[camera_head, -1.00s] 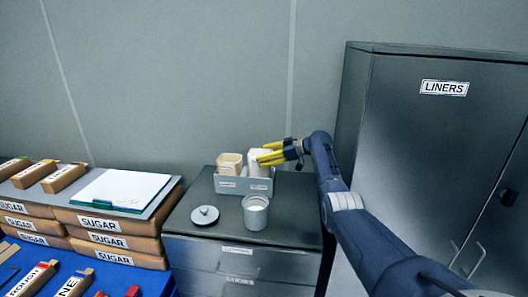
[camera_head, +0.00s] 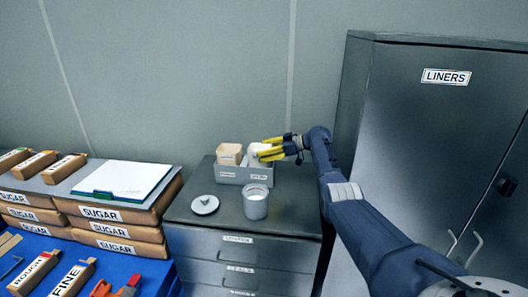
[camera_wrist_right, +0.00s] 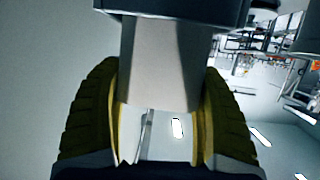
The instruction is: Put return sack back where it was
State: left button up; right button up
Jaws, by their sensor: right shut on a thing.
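My right gripper (camera_head: 270,150) reaches in from the right over the grey two-part tray (camera_head: 229,177) on the dark drawer cabinet. Its yellow fingers are shut on a pale, off-white sack (camera_head: 257,149) at the tray's right compartment. In the right wrist view the pale sack (camera_wrist_right: 160,60) sits between the two fingers (camera_wrist_right: 155,115). Whether its base touches the tray floor is hidden by the tray's front. A beige open-topped sack (camera_head: 229,153) stands in the left compartment. The tray's labels are too small to read. My left gripper is out of view.
A metal canister (camera_head: 256,204) with white contents stands open in front of the tray, its round lid (camera_head: 205,205) to the left. A tall LINERS cabinet (camera_head: 430,120) stands right. Sugar bags (camera_head: 100,213) and a clipboard (camera_head: 124,179) are left.

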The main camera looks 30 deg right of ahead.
jog(key=shift+f, duration=0.5)
jog(key=o, duration=1.7)
